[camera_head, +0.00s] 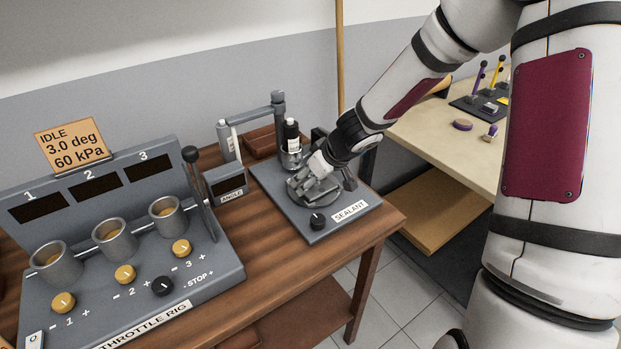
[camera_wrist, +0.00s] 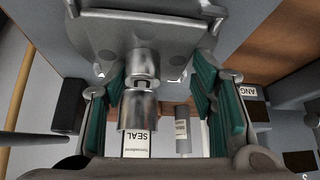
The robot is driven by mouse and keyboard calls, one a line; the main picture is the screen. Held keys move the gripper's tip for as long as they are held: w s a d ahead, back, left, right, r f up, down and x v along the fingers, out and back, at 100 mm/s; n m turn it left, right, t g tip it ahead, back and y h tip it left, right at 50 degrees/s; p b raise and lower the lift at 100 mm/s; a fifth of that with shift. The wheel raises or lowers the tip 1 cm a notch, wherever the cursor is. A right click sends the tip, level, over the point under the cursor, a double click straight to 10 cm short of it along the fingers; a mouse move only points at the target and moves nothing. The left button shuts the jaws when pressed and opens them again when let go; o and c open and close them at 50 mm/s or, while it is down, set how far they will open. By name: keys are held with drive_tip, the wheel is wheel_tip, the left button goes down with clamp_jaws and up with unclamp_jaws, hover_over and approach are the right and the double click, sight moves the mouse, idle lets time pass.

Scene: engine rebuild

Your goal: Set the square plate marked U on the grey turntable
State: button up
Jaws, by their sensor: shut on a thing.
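My gripper (camera_head: 318,187) points down over the grey turntable (camera_head: 297,191) on the sealant stand and hides much of it. In the wrist view my gripper (camera_wrist: 165,95) has its green finger pads far apart, shut on a grey flat part that I take for the square plate (camera_wrist: 150,22). The plate is low over the turntable; I cannot tell whether they touch. No letter U shows. A stepped metal cylinder (camera_wrist: 138,108) shows between the fingers.
A dark bottle (camera_head: 291,135) in a metal cup stands just behind my gripper. A black knob (camera_head: 317,221) is in front. The throttle rig (camera_head: 215,262) and angle box (camera_head: 226,184) stand to the left. A pale table (camera_head: 424,125) is at the right.

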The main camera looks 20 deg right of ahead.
drive_tip(key=shift+f, duration=0.15)
idle(0.3)
drive_tip(key=o, duration=1.3)
drive_tip(key=shift+o, duration=0.2)
drive_tip(key=shift+r+p, duration=0.75)
drive_tip(key=shift+p, duration=0.35)
drive_tip(key=shift+r+p, duration=0.3)
drive_tip(key=shift+p, duration=0.3)
drive_tip(key=shift+s+r+p, duration=0.1)
drive_tip(key=shift+r+p, duration=0.2)
drive_tip(key=shift+p, duration=0.3)
drive_tip(key=shift+r+p, duration=0.3)
drive_tip(key=shift+p, duration=0.3)
